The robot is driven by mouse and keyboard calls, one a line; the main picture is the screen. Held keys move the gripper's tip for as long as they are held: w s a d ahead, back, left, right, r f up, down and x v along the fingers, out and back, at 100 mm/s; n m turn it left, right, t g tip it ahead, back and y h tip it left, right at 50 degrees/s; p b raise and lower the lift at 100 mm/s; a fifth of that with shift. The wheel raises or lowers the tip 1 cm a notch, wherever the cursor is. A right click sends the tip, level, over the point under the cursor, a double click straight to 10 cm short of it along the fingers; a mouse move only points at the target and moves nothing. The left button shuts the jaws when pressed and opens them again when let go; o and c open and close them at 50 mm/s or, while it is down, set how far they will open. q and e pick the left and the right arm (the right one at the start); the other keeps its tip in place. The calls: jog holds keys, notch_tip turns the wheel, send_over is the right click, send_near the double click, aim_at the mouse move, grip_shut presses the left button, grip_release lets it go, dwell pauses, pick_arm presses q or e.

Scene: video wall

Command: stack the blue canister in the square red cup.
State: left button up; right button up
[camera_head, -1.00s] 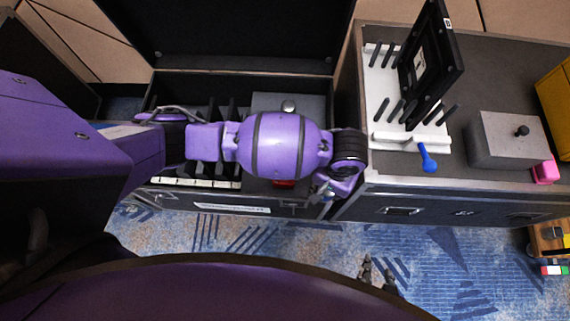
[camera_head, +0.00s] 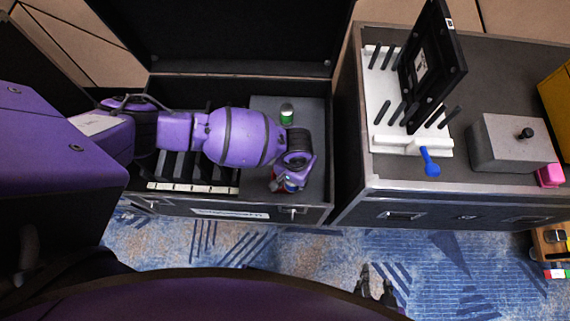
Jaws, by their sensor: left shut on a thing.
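My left gripper (camera_head: 278,184) reaches into the open black case at the left and is shut on a small blue object, likely the blue canister (camera_head: 292,183), mostly hidden by the gripper. A bit of red shows right beside and under it, perhaps the square red cup; its shape is hidden. I cannot tell whether the blue object is inside the red one or above it. My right gripper (camera_head: 376,284) shows only as two dark fingertips, spread apart, over the blue carpet at the bottom.
A green can with a pale top (camera_head: 287,114) stands on the grey surface in the case (camera_head: 316,145), behind the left gripper. To the right, another case top holds a white slotted rack (camera_head: 385,120) with a black panel, a blue-handled tool (camera_head: 429,162), a grey box (camera_head: 508,145) and a pink block (camera_head: 549,175).

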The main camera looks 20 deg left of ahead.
pick_arm(q)
jog(key=shift+w+a+f+b, duration=0.15)
jog(key=shift+w+f+b, duration=0.05)
jog(key=shift+f, duration=0.7)
jog(key=shift+w+a+f+b, duration=0.1)
jog(key=shift+w+f+b, duration=0.1)
jog(key=shift+f, duration=0.65)
jog(key=shift+s+f, duration=0.1)
jog(key=shift+f, duration=0.45)
jog(key=o, duration=1.4)
jog(key=shift+r, duration=0.4)
notch_tip(320, 180, up, 12)
jog(key=shift+r+p, duration=0.1)
jog(key=shift+p, duration=1.15)
jog(key=shift+a, duration=0.1)
jog(key=shift+s, duration=0.1)
